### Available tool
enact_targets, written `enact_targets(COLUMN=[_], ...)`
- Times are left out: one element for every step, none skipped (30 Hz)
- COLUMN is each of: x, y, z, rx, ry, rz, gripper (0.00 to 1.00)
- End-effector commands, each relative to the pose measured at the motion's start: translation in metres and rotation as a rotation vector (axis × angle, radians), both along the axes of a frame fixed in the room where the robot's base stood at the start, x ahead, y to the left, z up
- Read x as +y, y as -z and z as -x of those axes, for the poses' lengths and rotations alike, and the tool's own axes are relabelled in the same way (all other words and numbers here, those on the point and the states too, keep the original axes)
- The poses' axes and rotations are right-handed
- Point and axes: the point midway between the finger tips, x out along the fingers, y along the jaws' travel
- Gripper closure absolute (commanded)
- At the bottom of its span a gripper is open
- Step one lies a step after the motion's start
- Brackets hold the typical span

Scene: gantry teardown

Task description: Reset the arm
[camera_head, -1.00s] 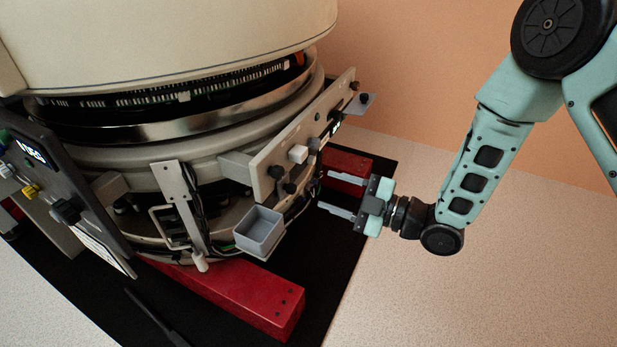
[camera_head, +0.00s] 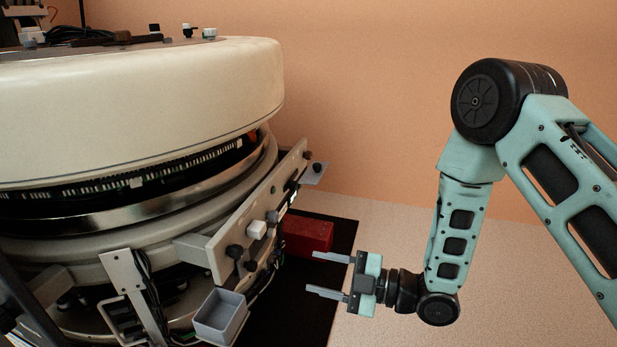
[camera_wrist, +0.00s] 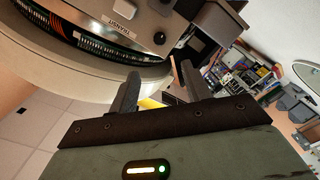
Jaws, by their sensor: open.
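My gripper (camera_head: 322,275) is open and empty at the end of my bent arm, to the right of the large round cream machine (camera_head: 140,100). Its two fingers point left toward the panel (camera_head: 262,205) on the machine's side, with a gap between the fingertips and the panel. In the wrist view my gripper (camera_wrist: 160,85) shows its two fingers spread with nothing between them. The machine (camera_wrist: 80,65) also shows there at the upper left.
A small open grey bin (camera_head: 221,316) hangs below the panel. A red block (camera_head: 308,236) lies on the black mat (camera_head: 290,318) behind the fingers. Pale floor to the right is clear. In the wrist view, shelves with clutter (camera_wrist: 240,75) stand farther off.

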Motion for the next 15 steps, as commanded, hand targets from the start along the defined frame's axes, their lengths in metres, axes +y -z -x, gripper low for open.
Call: enact_targets(x=[0.002,0.004,0.006,0.008,0.010,0.012,0.013,0.014,0.014,0.014,0.013,0.012,0.010,0.008,0.005], y=[-0.002,-0.003,-0.005,-0.006,-0.007,-0.009,-0.011,-0.012,-0.014,-0.016,-0.018,-0.021,-0.023,-0.025,-0.029], z=[-0.002,-0.003,-0.005,-0.007,-0.009,-0.012,-0.014,-0.015,-0.017,-0.017,-0.017,-0.017,-0.016,-0.015,-0.013], rx=[0.006,0.016,0.033,0.049,0.067,0.097,0.122,0.149,0.187,0.215,0.246,0.287,0.318,0.349,0.394], ry=[0.004,0.008,0.017,0.026,0.036,0.054,0.070,0.088,0.116,0.136,0.157,0.188,0.212,0.237,0.271], rz=[0.018,0.035,0.063,0.089,0.117,0.158,0.190,0.221,0.263,0.291,0.319,0.356,0.381,0.406,0.436], gripper=[0.52,0.52,0.52,0.52,0.52,0.52,0.52,0.52,0.52,0.52,0.52,0.52,0.52,0.52,0.52])
